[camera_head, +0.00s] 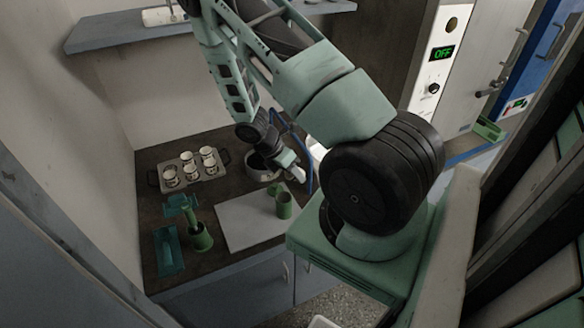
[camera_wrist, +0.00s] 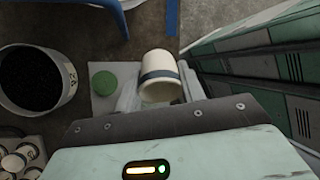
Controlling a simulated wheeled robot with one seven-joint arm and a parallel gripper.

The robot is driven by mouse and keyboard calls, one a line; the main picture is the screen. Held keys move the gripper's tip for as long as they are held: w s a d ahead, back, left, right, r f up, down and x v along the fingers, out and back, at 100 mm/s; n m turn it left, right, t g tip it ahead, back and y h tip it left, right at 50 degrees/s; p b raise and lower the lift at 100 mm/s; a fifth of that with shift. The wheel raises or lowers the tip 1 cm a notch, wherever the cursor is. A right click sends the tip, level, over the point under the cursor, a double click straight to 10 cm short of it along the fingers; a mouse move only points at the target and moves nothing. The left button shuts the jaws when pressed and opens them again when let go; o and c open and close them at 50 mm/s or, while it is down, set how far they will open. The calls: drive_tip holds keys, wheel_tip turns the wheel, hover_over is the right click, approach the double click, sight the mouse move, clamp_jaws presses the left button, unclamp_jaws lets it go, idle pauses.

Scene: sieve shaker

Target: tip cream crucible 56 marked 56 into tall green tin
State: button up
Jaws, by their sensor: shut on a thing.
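The cream crucible (camera_wrist: 160,66), with a dark blue band, is held between the two fingers of my gripper (camera_wrist: 160,92) in the wrist view. Its side faces the camera, so it looks tilted; its number and contents are not visible. In the head view my gripper (camera_head: 297,171) is above the back of the white board, and the crucible is too small to make out clearly. The tall green tin (camera_head: 284,207) stands on the board, in front of and below my gripper. A round green top (camera_wrist: 104,83) shows left of the crucible in the wrist view.
A grey tray (camera_head: 210,175) holds several cream cups at the back left. A metal pot (camera_head: 258,175) stands behind the white board (camera_head: 246,222). A numbered round vessel with dark contents (camera_wrist: 68,92) is left in the wrist view.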

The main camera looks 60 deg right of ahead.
drive_tip(key=shift+t+y, duration=0.4)
drive_tip(key=shift+y, duration=0.1)
drive_tip(key=shift+r+p, duration=0.1)
drive_tip(key=shift+p, duration=0.25)
drive_tip(key=shift+s+d+r+y+p, duration=0.15)
drive_tip(key=shift+r+y+p, duration=0.2)
drive_tip(key=shift+p, duration=0.6)
drive_tip(key=shift+r+t+y+p, duration=0.1)
drive_tip(key=shift+t+y+p, duration=0.55)
drive_tip(key=shift+p, duration=0.35)
drive_tip(key=t+y+p, duration=0.1)
drive_tip(key=p, duration=0.1)
drive_tip(key=shift+p, duration=0.35)
drive_tip(key=shift+n+y, duration=0.3)
drive_tip(key=shift+y, duration=0.1)
drive_tip(key=shift+f, duration=0.25)
